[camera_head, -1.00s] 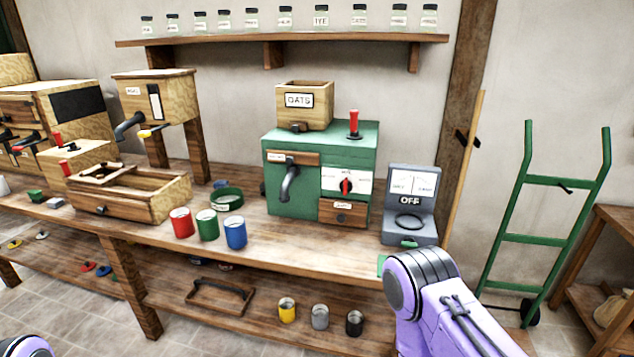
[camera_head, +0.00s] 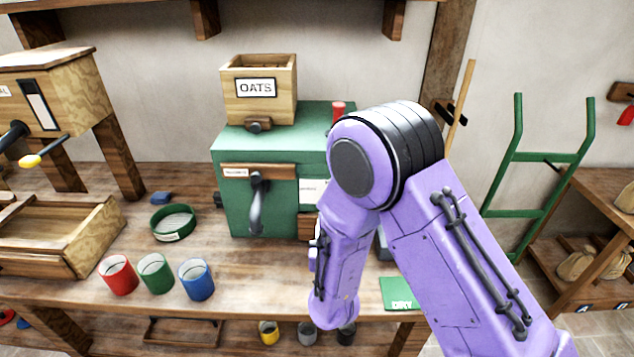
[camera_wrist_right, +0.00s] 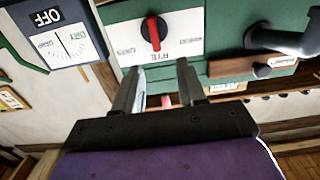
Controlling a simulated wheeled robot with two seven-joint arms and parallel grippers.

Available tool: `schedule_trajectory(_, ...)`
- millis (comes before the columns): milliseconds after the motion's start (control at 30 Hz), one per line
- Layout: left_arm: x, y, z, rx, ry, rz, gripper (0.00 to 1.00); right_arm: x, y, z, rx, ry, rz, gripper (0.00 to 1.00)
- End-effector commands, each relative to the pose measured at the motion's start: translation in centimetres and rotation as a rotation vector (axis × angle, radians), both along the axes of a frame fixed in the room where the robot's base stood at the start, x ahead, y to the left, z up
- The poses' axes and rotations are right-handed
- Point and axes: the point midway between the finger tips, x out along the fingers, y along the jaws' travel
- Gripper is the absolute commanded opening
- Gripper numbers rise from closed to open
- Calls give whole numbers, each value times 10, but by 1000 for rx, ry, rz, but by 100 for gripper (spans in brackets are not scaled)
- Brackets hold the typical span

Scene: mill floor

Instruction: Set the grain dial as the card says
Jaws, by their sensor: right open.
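The grain dial (camera_wrist_right: 153,33) shows in the right wrist view as a red pointer on a black knob. It sits on a white plate with a grain name at each side and one between my fingers. The pointer stands roughly in line with the middle name. My right gripper (camera_wrist_right: 161,76) is open and empty, its fingertips just short of the dial and apart from it. In the head view my right arm hides the dial and this gripper. The green mill (camera_head: 265,155) carries a wooden hopper (camera_head: 258,108) labelled OATS. My left gripper is not in view.
A grey meter (camera_wrist_right: 62,35) marked OFF stands beside the mill. A green DRY card (camera_head: 402,293) lies at the bench's front edge. A crank (camera_head: 257,205) juts from the mill. Red, green and blue cups (camera_head: 196,280) stand to its left.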

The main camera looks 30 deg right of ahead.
Motion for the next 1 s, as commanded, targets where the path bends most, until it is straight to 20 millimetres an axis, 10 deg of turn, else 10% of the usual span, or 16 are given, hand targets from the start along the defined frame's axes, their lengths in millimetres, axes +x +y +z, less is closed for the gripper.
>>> schedule_trajectory(500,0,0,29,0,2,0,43,81,-49,4,-6,-9,-5,40)
schedule_trajectory(867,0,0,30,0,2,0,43,91,-55,2,-7,-8,-2,40)
schedule_trajectory(1000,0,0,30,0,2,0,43,91,-55,2,-7,-9,-2,1)
